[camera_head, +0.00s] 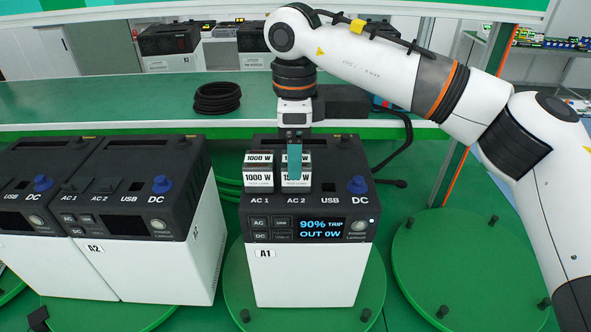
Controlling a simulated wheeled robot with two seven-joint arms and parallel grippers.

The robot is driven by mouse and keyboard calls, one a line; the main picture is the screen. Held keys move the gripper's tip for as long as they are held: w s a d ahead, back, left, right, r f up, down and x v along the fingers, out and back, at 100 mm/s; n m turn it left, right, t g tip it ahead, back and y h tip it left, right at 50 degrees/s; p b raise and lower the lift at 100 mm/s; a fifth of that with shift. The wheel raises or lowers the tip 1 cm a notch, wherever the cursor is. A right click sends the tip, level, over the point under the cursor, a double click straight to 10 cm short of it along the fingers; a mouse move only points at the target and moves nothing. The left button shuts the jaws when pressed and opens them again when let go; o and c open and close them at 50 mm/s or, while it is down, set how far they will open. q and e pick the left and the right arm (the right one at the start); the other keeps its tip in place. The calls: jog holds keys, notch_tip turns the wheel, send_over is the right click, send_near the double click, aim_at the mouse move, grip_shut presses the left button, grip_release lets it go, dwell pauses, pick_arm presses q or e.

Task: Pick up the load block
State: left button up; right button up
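Two white-and-grey load blocks stand side by side on top of the black-and-white power unit A1 (308,270). The left block (258,175) is marked 1000 W and sits at AC 1. The right block (303,181) sits at AC 2, its label partly covered. My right gripper (295,172) points down over the right block, with a teal finger in front of its label. The other finger is hidden, so I cannot tell whether it grips the block. My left gripper is not in view.
Unit A1 stands on a green turntable (236,308); its screen reads 90% TRIP, OUT 0W. Unit A2 (155,265) and another unit stand at left. An empty green turntable (460,265) lies at right. A coiled black cable (217,98) lies on the bench behind.

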jog(key=shift+s+d+f+p, duration=0.1)
jog(key=shift+f+p, duration=0.1)
jog(key=shift+f, duration=0.45)
jog(key=shift+d+f+p, duration=0.1)
jog(key=shift+f+p, duration=0.05)
jog(key=shift+f, duration=0.55)
jog(key=shift+a, duration=0.1)
jog(key=c, duration=1.4)
jog(key=shift+c, duration=0.2)
